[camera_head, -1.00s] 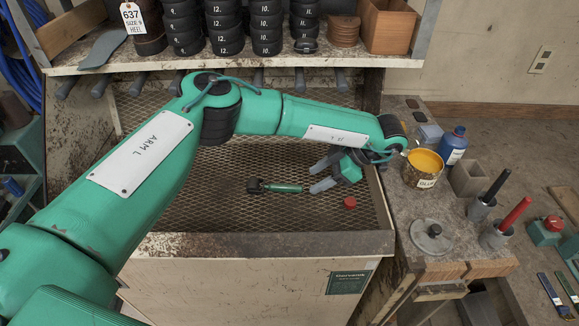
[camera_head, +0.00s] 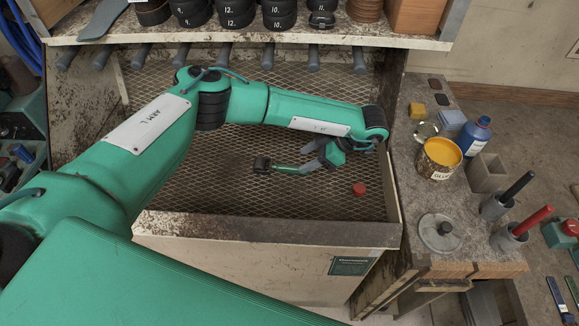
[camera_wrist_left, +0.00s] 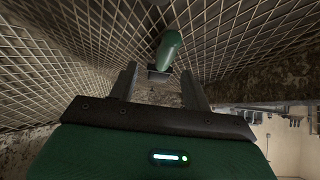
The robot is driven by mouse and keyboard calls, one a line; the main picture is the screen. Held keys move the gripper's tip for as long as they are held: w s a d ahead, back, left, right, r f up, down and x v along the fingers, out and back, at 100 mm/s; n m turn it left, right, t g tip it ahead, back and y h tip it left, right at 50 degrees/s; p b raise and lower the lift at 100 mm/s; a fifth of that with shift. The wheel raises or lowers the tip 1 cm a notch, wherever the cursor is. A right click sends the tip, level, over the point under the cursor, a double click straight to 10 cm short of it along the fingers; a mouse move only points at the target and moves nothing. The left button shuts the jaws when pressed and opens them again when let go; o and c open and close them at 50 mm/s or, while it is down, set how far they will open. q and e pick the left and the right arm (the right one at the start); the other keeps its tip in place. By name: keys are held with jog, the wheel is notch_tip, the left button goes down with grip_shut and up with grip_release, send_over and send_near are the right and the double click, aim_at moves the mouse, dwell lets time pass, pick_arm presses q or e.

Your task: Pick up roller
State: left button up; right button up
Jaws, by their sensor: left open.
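The roller (camera_head: 263,165) lies on the metal mesh of the bench. It has a dark head at the left and a green handle (camera_head: 285,169) pointing right. My left gripper (camera_head: 309,156) is at the handle's right end, its fingers spread. In the left wrist view the green handle (camera_wrist_left: 169,50) is ahead of the open left gripper (camera_wrist_left: 160,82), with its near end between or just beyond the fingertips; I cannot tell if they touch it. The roller's head is not clear in that view. My right gripper is not in view.
A red cap (camera_head: 359,188) lies on the mesh right of the gripper. A glue can (camera_head: 438,158), a blue bottle (camera_head: 473,136) and a round lid (camera_head: 440,233) stand on the right ledge. A shelf of stacked heels (camera_head: 235,12) hangs over the back.

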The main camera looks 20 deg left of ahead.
aim_at(293, 166)
pick_arm(q)
jog(key=shift+s+a+f, duration=0.2)
jog(key=shift+a, duration=0.1)
jog(key=p+x, duration=0.1)
jog(key=x, duration=0.2)
jog(key=shift+s+p, duration=0.2)
jog(key=shift+p, duration=0.15)
jog(key=shift+s+a+f, duration=0.1)
jog(key=shift+a+f, duration=0.3)
jog(key=shift+f, duration=0.1)
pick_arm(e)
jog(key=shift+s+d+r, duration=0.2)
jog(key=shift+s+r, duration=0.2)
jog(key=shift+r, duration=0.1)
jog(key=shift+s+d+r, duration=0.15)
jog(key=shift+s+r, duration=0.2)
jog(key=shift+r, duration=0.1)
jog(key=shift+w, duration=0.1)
pick_arm(q)
jog(key=c, duration=1.1)
jog(key=shift+o, duration=0.2)
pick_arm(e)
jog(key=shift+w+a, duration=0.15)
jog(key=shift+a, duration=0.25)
